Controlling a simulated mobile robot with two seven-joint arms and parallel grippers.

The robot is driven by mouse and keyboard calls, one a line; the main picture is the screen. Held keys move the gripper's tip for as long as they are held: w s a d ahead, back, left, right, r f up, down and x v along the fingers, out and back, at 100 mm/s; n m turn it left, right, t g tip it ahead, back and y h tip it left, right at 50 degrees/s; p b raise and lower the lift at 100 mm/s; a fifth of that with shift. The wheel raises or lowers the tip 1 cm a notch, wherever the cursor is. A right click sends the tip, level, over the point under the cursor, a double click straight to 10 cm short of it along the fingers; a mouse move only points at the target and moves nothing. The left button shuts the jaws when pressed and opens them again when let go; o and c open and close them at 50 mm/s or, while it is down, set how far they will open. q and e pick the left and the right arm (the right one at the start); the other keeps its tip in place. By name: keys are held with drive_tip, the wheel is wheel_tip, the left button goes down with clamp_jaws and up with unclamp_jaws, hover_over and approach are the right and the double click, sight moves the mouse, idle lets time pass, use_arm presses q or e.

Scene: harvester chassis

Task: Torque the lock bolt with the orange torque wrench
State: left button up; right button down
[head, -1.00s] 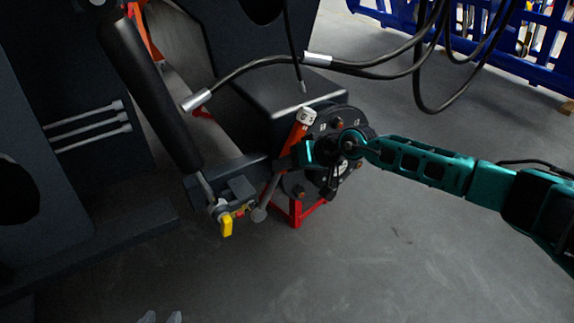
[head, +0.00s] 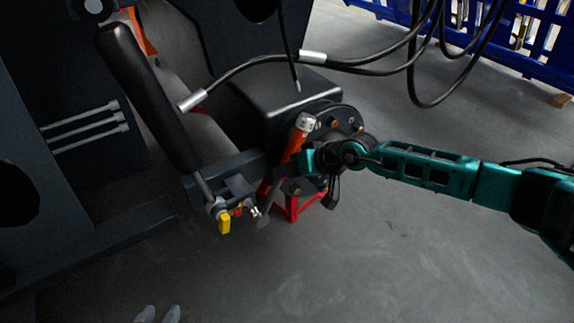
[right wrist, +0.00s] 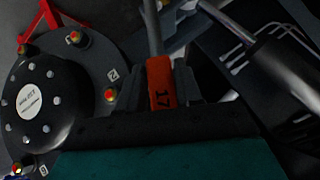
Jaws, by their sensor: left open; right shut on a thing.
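My right gripper (head: 300,162) is shut on the orange torque wrench (head: 296,142). The wrench is tilted, its pale cap up and its grey head (head: 264,220) down by the bracket. A small bright bolt-like part (head: 255,212), perhaps the lock bolt, shows just left of the wrench head. I cannot tell whether they touch.
A round bolted hub (head: 335,115) stands just behind my right gripper, with a red stand (head: 288,207) below. A yellow handle (head: 224,224) hangs at the bracket. A black cylinder (head: 148,95) and hoses (head: 370,65) are close.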

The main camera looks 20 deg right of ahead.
drive_tip(key=s+d+p, duration=0.2)
drive_tip(key=s+p, duration=0.2)
drive_tip(key=s, duration=0.3)
drive_tip(key=shift+s+r, duration=0.2)
drive_tip(key=shift+s, duration=0.1)
drive_tip(key=shift+d, duration=0.1)
drive_tip(key=shift+r+p, duration=0.1)
drive_tip(key=shift+p, duration=0.2)
idle(0.9)
